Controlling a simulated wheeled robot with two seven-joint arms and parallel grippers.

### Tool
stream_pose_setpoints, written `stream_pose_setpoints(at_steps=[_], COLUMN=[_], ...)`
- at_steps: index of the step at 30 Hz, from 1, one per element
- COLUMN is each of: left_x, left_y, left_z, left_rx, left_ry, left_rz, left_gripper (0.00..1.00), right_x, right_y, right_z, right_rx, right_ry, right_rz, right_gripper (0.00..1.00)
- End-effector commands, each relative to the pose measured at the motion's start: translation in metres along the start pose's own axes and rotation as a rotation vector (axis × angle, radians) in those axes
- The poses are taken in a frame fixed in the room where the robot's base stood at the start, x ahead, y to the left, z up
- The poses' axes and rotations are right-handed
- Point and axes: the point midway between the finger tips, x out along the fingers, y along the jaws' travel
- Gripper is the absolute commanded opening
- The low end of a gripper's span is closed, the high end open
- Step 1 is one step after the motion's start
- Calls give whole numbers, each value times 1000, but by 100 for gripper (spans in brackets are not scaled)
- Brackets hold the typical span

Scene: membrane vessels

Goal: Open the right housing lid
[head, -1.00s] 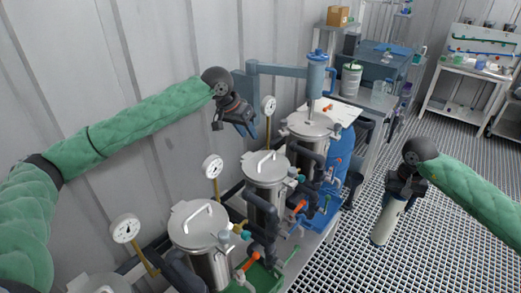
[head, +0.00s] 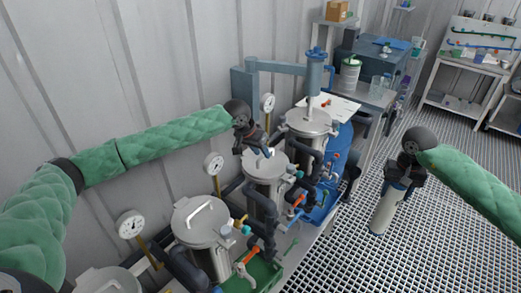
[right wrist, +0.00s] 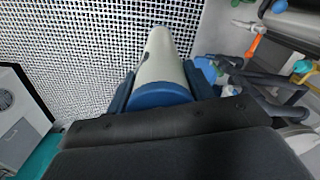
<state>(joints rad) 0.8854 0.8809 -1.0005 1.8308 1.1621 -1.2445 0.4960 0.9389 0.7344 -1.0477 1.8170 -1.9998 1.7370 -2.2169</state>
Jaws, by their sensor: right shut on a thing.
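Several steel housings with round lids stand in a row along the wall. The farthest lid (head: 308,121), at the right, is on its housing under a blue arm. The middle lid (head: 262,168) is on too, with its bar handle partly hidden by my left gripper (head: 263,151). That gripper points down right at or just above the handle; contact and finger opening are unclear. A nearer lid (head: 198,222) with a white handle is also shut. My right gripper (head: 397,184) is shut on a pale cylinder (head: 383,213) with a blue end (right wrist: 162,97), hanging over the floor grating.
Gauges (head: 213,163) stand between the housings and wall. Dark pipes and orange-handled valves (head: 298,200) crowd the housings' front. A blue jib arm with a hoist (head: 315,75) overhangs the farthest housing. The grating floor (head: 340,255) at right is clear.

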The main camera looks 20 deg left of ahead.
Motion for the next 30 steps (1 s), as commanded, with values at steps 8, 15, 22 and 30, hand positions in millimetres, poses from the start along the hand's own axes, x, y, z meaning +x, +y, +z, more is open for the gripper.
stream_pose_setpoints(at_steps=[8,15,22,30], left_x=[1,1,0,-4], left_y=[0,0,0,-2], left_z=[0,0,0,-2], left_rx=[0,0,-3,-18], left_ry=[0,0,-1,0], left_rz=[0,0,7,40], left_gripper=[32,0,0,0], right_x=[0,0,-2,-5], right_y=[0,0,0,0], right_z=[0,0,0,0], right_rx=[0,0,0,0], right_ry=[0,0,0,0], right_rz=[0,0,0,0], right_gripper=[11,11,11,11])
